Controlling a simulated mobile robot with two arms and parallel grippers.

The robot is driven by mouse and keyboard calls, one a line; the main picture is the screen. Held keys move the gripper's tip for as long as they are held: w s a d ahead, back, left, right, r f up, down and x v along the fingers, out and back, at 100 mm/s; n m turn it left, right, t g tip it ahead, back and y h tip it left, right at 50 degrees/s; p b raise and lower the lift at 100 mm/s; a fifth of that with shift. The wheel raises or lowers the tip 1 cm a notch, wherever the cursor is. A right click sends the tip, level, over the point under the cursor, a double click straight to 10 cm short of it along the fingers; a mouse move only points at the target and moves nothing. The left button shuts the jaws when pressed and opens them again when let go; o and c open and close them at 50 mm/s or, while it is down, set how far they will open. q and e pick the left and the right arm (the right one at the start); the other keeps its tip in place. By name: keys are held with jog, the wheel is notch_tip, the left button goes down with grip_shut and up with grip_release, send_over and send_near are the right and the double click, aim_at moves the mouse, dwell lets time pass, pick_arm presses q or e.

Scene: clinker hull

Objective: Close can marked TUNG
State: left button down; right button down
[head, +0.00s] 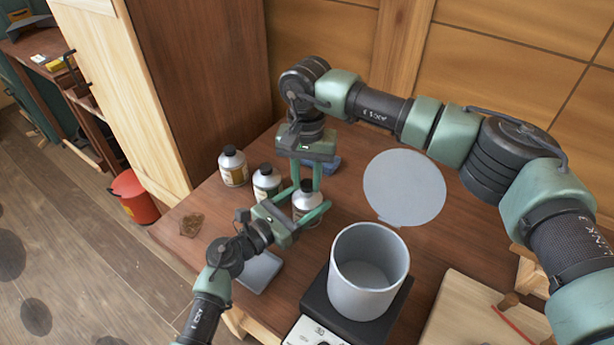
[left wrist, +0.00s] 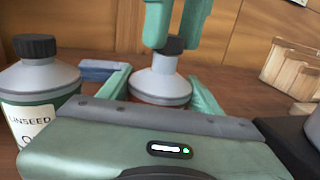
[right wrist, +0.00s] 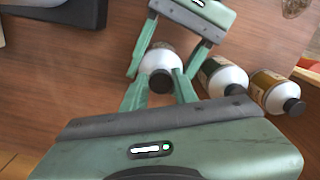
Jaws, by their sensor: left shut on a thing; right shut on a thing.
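A grey-white can (head: 306,203) with a dark cap (left wrist: 173,46) stands on the wooden bench. My left gripper (head: 312,199) is shut around its body from the side, one finger on each side in the left wrist view (left wrist: 160,92). My right gripper (head: 306,186) comes down from above and is shut on the cap; its fingers flank the cap (right wrist: 160,80) in the right wrist view. The cap sits at the can's neck; I cannot tell how tight it is. The held can's label is hidden, so its marking is unreadable.
Two similar capped cans (head: 233,167) (head: 267,183) stand left of the held can; one label (left wrist: 30,120) reads like LINSEED. A large open grey pot (head: 346,285) sits on a black appliance at the right. A round grey lid (head: 404,187) is behind it. A red bucket (head: 133,197) stands on the floor.

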jog(key=shift+s+f, duration=0.1)
jog(key=shift+f, duration=0.9)
dwell(0.5)
jog(key=shift+r, duration=0.1)
jog(key=shift+s+r, duration=0.1)
jog(key=shift+r, duration=0.25)
jog(key=shift+r, duration=0.5)
jog(key=shift+w+f, duration=0.2)
jog(key=shift+f, duration=0.3)
dwell(0.9)
jog(key=c, duration=1.1)
grip_release()
